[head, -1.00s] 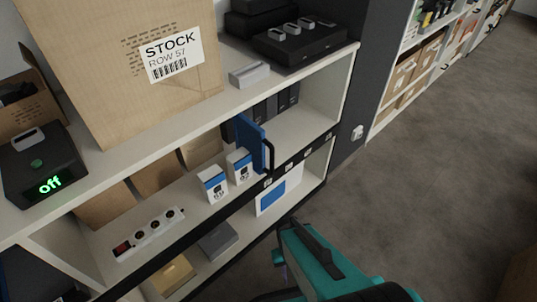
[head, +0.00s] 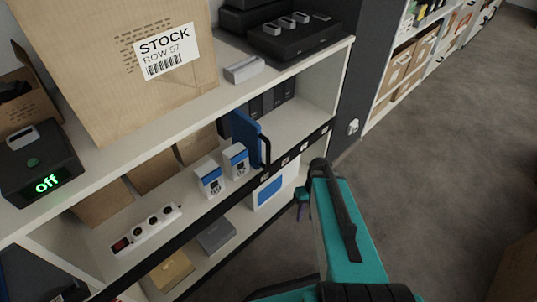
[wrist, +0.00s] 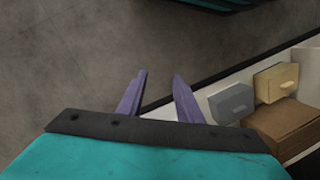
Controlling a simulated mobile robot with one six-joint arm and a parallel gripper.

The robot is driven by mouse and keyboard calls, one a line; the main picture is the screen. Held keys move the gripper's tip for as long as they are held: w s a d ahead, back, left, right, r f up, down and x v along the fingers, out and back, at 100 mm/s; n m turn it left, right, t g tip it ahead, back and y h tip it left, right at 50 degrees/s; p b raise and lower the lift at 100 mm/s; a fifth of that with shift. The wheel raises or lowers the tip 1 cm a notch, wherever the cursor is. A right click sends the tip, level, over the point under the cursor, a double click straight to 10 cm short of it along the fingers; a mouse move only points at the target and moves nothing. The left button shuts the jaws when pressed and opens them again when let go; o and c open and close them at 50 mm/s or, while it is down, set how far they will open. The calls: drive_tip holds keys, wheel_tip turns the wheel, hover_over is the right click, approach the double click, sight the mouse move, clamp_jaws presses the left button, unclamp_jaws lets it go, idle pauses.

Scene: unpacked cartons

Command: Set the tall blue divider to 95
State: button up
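The tall blue divider (head: 246,138) stands upright on the middle shelf in the head view. A black handle (head: 265,152) is on its front edge. Small tags (head: 285,161) run along the dark shelf edge right of it, too small to read. My gripper (head: 302,205) is in front of the shelf, lower and to the right of the divider, apart from it. In the wrist view my gripper (wrist: 160,76) has its two purple fingers spread with nothing between them. The divider does not show in the wrist view.
Two blue-and-white boxes (head: 209,178) stand left of the divider, and dark binders (head: 272,100) behind it. A power strip (head: 145,229) lies further left. A white box with a blue panel (head: 270,190) is on the shelf below. Open floor (head: 430,180) lies to the right.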

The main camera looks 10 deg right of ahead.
drive_tip(key=w+d+r+t, duration=0.2)
drive_tip(key=w+d+r, duration=0.3)
drive_tip(key=d+r, duration=0.4)
drive_tip(key=s+d+r+t, duration=0.1)
drive_tip(key=d+r+t, duration=0.1)
drive_tip(key=d+r, duration=1.1)
drive_tip(key=s+d+r+n+t+h, duration=0.1)
drive_tip(key=s+d+r+t, duration=0.1)
drive_tip(key=d+r, duration=1.1)
wheel_tip(320, 180, up, 3)
drive_tip(key=shift+s+d+r+p, duration=0.2)
drive_tip(key=shift+d+p, duration=0.1)
drive_tip(key=shift+p, duration=0.15)
